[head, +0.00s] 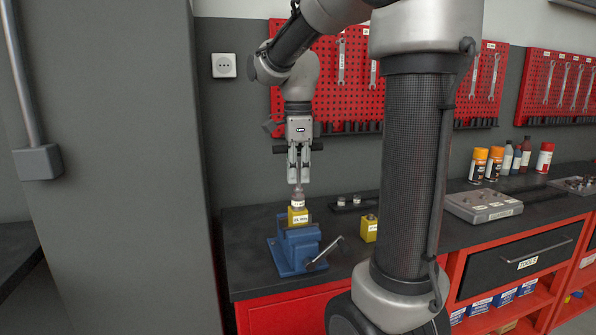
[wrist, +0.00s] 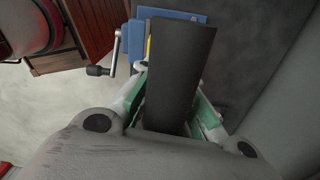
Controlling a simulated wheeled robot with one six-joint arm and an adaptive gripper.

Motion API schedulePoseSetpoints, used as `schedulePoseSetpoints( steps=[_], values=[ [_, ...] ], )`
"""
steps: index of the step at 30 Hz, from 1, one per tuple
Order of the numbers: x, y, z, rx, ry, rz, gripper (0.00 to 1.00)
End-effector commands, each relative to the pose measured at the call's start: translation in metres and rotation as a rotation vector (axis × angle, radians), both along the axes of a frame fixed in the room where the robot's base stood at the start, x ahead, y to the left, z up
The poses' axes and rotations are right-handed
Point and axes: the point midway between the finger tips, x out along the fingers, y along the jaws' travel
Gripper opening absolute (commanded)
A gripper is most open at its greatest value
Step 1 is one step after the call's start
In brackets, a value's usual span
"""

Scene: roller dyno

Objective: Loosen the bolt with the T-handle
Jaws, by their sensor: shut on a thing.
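My gripper (head: 298,180) points straight down at the vise on the bench and is shut on the T-handle. Its dark crossbar (head: 279,149) sticks out sideways high between the fingers, and fills the middle of the wrist view (wrist: 178,70). Below the fingertips a pale, labelled socket end (head: 298,200) stands upright over a yellow block (head: 298,217). The block is clamped in a blue vise (head: 293,253), whose blue body also shows in the wrist view (wrist: 135,42). The bolt is hidden; I cannot tell how far the socket sits on it.
The vise lever (head: 325,252) juts to the right. A second yellow block (head: 370,229) and a dark tray of small parts (head: 350,203) are nearby, partly behind my arm. A grey case (head: 484,205) and several cans and bottles stand farther right. A grey pillar (head: 115,170) rises at left.

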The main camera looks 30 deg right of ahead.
Motion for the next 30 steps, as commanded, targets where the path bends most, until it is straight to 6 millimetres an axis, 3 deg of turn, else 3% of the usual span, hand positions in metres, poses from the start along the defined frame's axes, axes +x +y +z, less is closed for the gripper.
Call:
schedulePoseSetpoints(
  steps=[14,21,30],
  values=[
    [0.0003,-0.0001,-0.0104,0.0,-0.001,0.003,0.0],
    [0.0004,-0.0001,-0.0103,0.0,-0.001,0.221,0.0],
    [0.0005,-0.0001,-0.0103,0.0,-0.001,0.255,0.0]
  ],
)
